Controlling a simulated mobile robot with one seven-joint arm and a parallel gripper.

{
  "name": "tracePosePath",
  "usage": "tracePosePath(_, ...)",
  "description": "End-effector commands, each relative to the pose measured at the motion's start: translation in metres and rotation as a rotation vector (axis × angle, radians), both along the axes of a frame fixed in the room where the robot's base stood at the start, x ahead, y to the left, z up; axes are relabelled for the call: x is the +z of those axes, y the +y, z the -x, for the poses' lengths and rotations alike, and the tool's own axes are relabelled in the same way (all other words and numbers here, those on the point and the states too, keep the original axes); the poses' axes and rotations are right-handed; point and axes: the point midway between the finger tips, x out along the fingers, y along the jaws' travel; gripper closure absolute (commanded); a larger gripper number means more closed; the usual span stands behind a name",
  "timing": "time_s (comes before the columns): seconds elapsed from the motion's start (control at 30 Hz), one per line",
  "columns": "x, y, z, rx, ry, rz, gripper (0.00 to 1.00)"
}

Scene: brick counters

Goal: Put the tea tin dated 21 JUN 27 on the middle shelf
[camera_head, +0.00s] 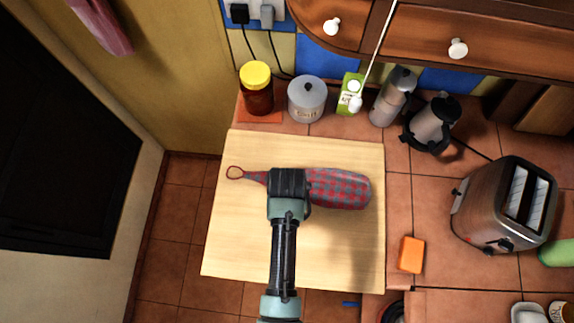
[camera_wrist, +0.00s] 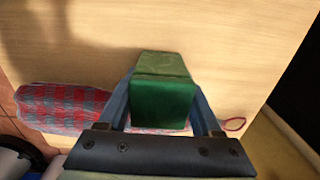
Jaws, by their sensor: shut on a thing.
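My gripper (camera_head: 288,184) is over the wooden board, seen from above in the head view. In the wrist view my gripper (camera_wrist: 163,92) is shut on a green box-shaped tin (camera_wrist: 163,100), with a finger on each side. No date shows on the faces in view, so I cannot tell if it reads 21 JUN 27. The tin is hidden behind my arm in the head view. I cannot tell whether it touches the board. No shelf is in view.
A red-and-grey checked cloth item (camera_head: 340,188) lies on the board (camera_head: 300,262) beneath my gripper. A yellow-lidded jar (camera_head: 257,90), grey canister (camera_head: 306,101), green carton (camera_head: 349,92), moka pot (camera_head: 433,123), toaster (camera_head: 504,205) and orange block (camera_head: 411,254) stand around. Drawers (camera_head: 480,40) overhang the back.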

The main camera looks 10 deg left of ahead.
Motion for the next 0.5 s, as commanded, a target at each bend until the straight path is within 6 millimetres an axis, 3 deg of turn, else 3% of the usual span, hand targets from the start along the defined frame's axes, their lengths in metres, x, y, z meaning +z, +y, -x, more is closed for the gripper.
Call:
tracePosePath(0.1,-0.0039,0.0000,-0.0003,0.000,-0.001,0.000,0.94)
tracePosePath(0.13,-0.0030,0.0000,-0.0002,0.000,-0.001,0.000,0.29)
tracePosePath(0.2,-0.0028,0.0000,-0.0001,0.000,0.000,0.000,0.16)
tracePosePath(0.27,-0.0028,0.0000,-0.0001,0.000,0.000,0.000,0.05)
tracePosePath(0.5,-0.0027,0.0000,0.0001,0.000,0.000,0.000,0.04)
